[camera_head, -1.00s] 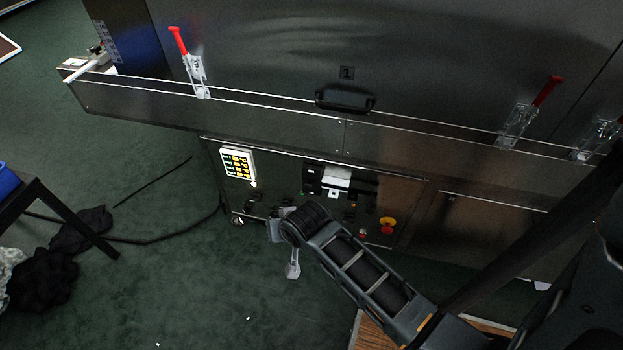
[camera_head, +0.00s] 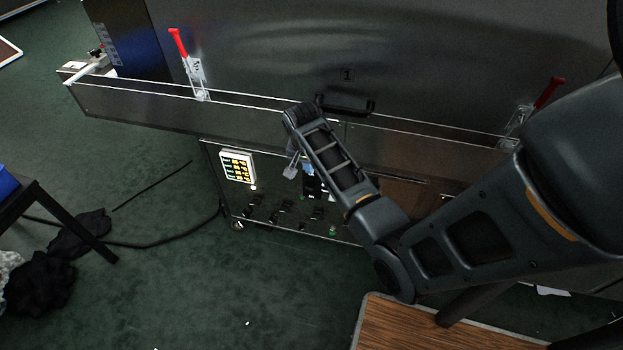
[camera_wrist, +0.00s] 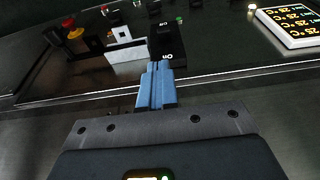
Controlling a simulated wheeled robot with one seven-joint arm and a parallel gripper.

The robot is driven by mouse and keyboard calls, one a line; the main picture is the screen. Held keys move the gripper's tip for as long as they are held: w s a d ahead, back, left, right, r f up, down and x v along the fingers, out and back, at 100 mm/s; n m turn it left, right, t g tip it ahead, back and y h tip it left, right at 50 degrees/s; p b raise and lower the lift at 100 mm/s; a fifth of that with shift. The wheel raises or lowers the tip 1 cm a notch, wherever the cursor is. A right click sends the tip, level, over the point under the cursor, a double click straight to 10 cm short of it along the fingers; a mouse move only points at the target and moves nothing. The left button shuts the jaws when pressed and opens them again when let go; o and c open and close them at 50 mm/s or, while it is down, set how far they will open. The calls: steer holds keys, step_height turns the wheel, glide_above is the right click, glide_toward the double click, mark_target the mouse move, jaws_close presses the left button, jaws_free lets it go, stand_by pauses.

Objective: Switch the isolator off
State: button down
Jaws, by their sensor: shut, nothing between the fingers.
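A black switch block with white lettering (camera_wrist: 166,42), which looks like the isolator, is on the dark control panel (camera_head: 270,222). The lettering appears upside down in the wrist view and seems to read "ON". My gripper (camera_wrist: 157,68) is shut and empty, its blue fingertips at the near edge of this block. I cannot tell whether they touch it. In the head view my arm covers most of the block, and only a dark part of it (camera_head: 313,188) shows beside my gripper (camera_head: 308,168).
A lit temperature display (camera_head: 238,166) is left of the block. A red and yellow stop button (camera_wrist: 70,29) and a white plate (camera_wrist: 124,50) show in the wrist view. A steel ledge with red-handled clamps (camera_head: 178,42) runs above the panel. A black handle (camera_head: 346,103) is above it.

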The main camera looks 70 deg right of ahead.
mark_target(312, 188)
steer(key=b+x, duration=0.1)
steer(key=x, duration=0.9)
steer(key=shift+b, duration=0.4)
steer(key=shift+a+f+h, duration=0.15)
steer(key=shift+a+h, duration=0.25)
steer(key=shift+h, duration=0.2)
steer(key=shift+a+f+h+b, duration=0.2)
steer(key=shift+f+h+b, duration=0.1)
steer(key=shift+b, duration=0.2)
steer(key=h+b, duration=0.1)
steer(key=b, duration=0.2)
steer(key=a+f+h+b, duration=0.1)
steer(key=h+b, duration=0.1)
steer(key=b, duration=0.1)
steer(key=f+h+b, duration=0.1)
steer(key=h+b, duration=0.1)
steer(key=shift+s+a+f+t+b, duration=0.1)
steer(key=shift+a+t+b, duration=0.2)
steer(key=shift+a+b, duration=0.1)
steer(key=shift+r+p, duration=0.6)
steer(key=shift+r, duration=0.2)
